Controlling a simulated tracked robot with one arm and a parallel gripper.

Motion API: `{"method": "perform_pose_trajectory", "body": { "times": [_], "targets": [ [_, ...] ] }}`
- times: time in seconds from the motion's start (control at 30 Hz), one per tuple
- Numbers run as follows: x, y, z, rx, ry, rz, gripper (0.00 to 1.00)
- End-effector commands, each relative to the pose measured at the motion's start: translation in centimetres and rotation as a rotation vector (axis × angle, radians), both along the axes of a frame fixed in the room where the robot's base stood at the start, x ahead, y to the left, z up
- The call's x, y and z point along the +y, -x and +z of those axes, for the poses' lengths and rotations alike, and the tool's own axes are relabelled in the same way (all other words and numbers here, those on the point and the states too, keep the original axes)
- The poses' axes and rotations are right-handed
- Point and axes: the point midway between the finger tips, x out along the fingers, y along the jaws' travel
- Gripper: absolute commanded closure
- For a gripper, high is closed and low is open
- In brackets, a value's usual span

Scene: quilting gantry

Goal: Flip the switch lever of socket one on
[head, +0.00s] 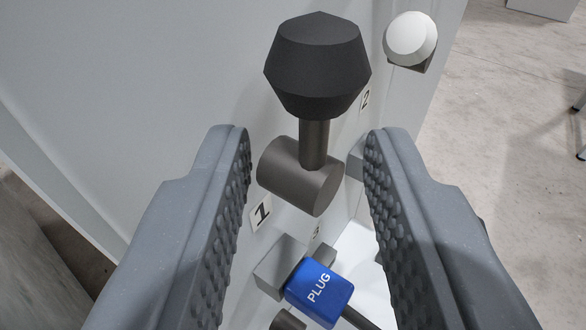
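The switch lever (319,65) has a dark faceted knob on a short grey stem, rising from a grey cylindrical pivot (300,176) on the light panel. A label "1" (261,213) sits just below and left of the pivot. My gripper (308,150) is open. Its two grey padded fingers stand left and right of the stem and pivot, with visible gaps on both sides. The knob shows above the fingertips in the picture. A blue plug (320,292) marked "PLUG" sits at a grey socket block (281,266) below the pivot.
A white round knob (410,38) is at the upper right, near a label "2" (365,100). A label "3" (316,231) shows lower down. A dark cable (358,318) runs from the plug. The concrete floor (500,110) to the right is mostly clear.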

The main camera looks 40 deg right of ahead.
Motion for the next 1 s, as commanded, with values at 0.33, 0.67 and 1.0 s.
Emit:
{"method": "perform_pose_trajectory", "body": {
  "times": [0.33, 0.67, 1.0],
  "targets": [
    [4.4, 5.1, 1.3, -0.001, -0.001, 0.005, 0.68],
    [6.6, 8.0, 1.6, 0.002, 0.0, 0.004, 0.68],
    [6.8, 8.3, 1.7, 0.001, 0.001, 0.002, 0.68]
  ]
}}
